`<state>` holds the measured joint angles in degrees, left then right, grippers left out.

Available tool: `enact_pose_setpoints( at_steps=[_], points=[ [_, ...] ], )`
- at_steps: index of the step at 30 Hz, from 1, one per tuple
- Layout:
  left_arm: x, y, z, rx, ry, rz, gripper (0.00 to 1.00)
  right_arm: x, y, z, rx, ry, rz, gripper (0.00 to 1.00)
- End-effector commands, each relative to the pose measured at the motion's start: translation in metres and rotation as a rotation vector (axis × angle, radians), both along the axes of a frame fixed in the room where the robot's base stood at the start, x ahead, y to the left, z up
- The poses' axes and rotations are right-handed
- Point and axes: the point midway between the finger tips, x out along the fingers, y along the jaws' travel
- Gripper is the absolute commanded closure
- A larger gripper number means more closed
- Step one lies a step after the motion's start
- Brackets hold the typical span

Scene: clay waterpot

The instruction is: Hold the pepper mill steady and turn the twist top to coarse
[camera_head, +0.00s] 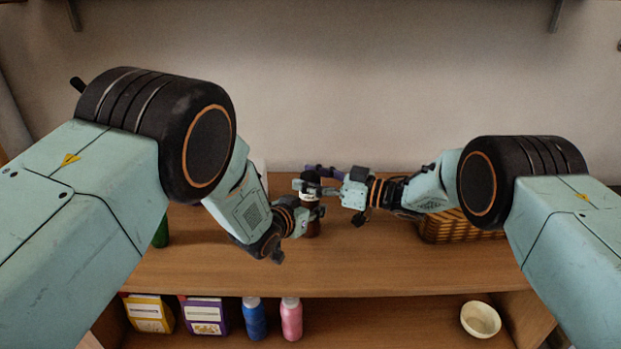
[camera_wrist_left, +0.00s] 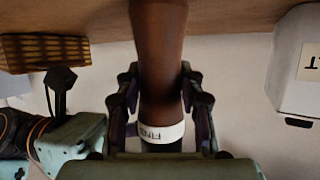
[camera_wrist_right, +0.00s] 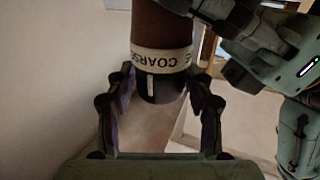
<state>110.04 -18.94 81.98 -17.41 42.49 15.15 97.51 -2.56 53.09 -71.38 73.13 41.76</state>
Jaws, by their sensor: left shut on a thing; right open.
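The pepper mill (camera_head: 313,229) stands upright on the wooden top, with a brown body, a pale ring and a black twist top. My left gripper (camera_head: 311,212) is shut on the body; the left wrist view shows its fingers on both sides of the mill (camera_wrist_left: 160,60), with "FINE" lettering on the ring. My right gripper (camera_head: 317,190) is open at the top. In the right wrist view its fingers flank the black twist top (camera_wrist_right: 161,87), with gaps on both sides. A white line on the top lies by the "COARSE" lettering on the ring (camera_wrist_right: 163,60).
A woven basket (camera_head: 450,229) stands at the right behind my right arm. A green object (camera_head: 161,233) shows at the left. The lower shelf holds a yellow box (camera_head: 148,314), a purple box (camera_head: 204,316), a blue bottle (camera_head: 253,318), a pink bottle (camera_head: 291,319) and a cream bowl (camera_head: 480,319).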

Motion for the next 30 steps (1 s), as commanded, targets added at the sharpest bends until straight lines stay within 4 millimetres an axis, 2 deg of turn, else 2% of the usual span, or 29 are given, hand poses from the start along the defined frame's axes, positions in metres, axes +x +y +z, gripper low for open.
enact_pose_setpoints(
  at_steps=[5,18,24,30],
  points=[
    [0.0,0.0,0.001,0.0,-0.001,-0.001,1.0,-0.004,-0.013,0.0,-0.001,0.001,-0.003,0.47],
    [0.0,-0.001,0.001,0.0,-0.002,-0.001,1.0,-0.037,-0.091,0.001,0.002,-0.001,-0.003,0.47],
    [0.001,0.0,0.001,-0.001,-0.003,-0.001,1.0,-0.044,-0.108,0.0,0.0,0.0,-0.001,0.47],
    [0.001,-0.001,0.001,-0.001,-0.003,-0.001,1.0,-0.046,-0.111,0.0,0.001,-0.001,0.0,0.47]
  ],
)
